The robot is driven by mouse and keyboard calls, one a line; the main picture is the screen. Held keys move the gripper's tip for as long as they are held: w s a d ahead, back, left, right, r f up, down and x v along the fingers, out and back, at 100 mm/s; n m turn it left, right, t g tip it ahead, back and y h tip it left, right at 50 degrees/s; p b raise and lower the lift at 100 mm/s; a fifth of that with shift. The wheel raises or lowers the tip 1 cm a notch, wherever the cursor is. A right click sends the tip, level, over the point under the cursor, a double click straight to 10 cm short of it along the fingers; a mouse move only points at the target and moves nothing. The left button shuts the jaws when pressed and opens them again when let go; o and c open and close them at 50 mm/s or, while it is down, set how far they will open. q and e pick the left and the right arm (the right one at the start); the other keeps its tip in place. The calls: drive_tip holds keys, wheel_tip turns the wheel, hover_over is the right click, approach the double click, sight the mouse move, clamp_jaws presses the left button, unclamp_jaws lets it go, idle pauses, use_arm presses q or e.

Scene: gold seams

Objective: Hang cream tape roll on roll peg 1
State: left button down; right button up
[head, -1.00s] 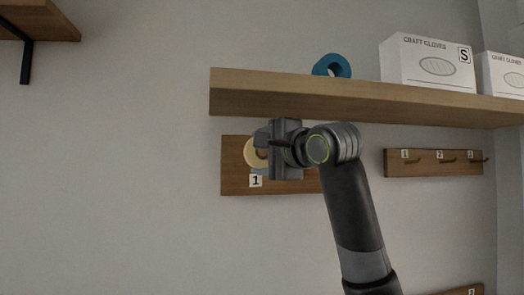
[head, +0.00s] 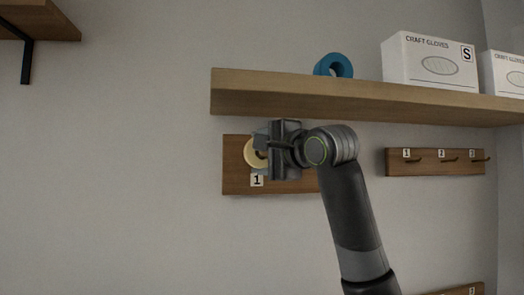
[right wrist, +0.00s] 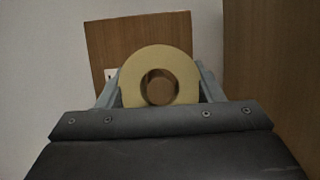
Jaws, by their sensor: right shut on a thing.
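The cream tape roll (head: 250,157) is held in my right gripper (head: 263,157), in front of the wooden board (head: 235,183) with the label 1. In the right wrist view the roll (right wrist: 159,57) sits upright between the two grey fingers, its face towards the camera. A round brown shape (right wrist: 160,90) shows through its hole; it may be roll peg 1, but I cannot tell whether the roll is around it. In the head view my gripper hides the peg and the board's middle. My left gripper is not in view.
A wooden shelf (head: 290,94) juts out just above my right gripper. It carries a blue roll (head: 343,66) and white glove boxes (head: 430,62). A board with small numbered pegs (head: 428,168) is on the wall to the right. The wall at left is bare below another shelf (head: 40,20).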

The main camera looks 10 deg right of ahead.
drive_tip(key=shift+w+f, duration=0.3)
drive_tip(key=shift+w, duration=0.4)
idle(0.6)
idle(0.6)
drive_tip(key=o, duration=1.1)
drive_tip(key=shift+s+d+f, duration=0.1)
drive_tip(key=shift+s+d, duration=0.1)
drive_tip(key=shift+s, duration=0.15)
drive_tip(key=b+v, duration=0.7)
drive_tip(key=v, duration=0.9)
drive_tip(key=shift+s+d, duration=0.1)
drive_tip(key=shift+s, duration=0.25)
